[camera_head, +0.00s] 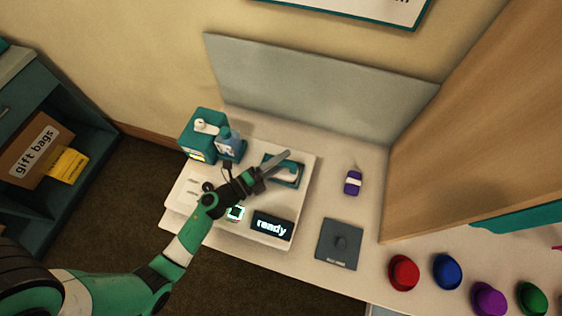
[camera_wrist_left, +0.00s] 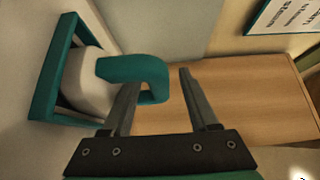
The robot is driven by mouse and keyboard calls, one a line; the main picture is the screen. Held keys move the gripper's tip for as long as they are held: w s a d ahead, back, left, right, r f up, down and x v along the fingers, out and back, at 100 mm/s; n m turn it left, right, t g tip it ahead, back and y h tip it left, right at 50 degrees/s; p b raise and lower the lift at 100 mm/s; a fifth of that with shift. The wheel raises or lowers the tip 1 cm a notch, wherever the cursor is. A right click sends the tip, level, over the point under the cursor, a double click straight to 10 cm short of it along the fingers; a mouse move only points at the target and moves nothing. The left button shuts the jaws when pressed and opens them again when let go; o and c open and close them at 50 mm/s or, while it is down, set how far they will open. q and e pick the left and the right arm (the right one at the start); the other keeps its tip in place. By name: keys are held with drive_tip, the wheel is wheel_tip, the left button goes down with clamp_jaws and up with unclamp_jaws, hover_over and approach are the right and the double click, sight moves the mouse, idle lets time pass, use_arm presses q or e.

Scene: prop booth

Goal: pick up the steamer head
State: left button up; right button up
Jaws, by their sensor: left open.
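The steamer head has a white body (camera_wrist_left: 88,82) and a teal hooked handle (camera_wrist_left: 150,70) in the left wrist view. It sits in a teal square frame (camera_wrist_left: 53,72), which shows in the head view as a teal holder (camera_head: 294,181) on the white counter unit. My left gripper (camera_head: 282,162) is open at this holder and partly covers it. In the left wrist view, the handle's curved end shows between my open fingers (camera_wrist_left: 160,78), partly behind the left finger. I cannot tell whether they touch. My right gripper is not in view.
A black "ready" display (camera_head: 272,226) is on the unit's front. A teal box (camera_head: 198,151) and blue bottle (camera_head: 231,144) stand behind left. A purple item (camera_head: 353,182) and dark pad (camera_head: 339,243) lie right. Several coloured caps (camera_head: 403,272) line the right counter.

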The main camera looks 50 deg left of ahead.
use_arm(q)
clamp_jaws()
idle(1.4)
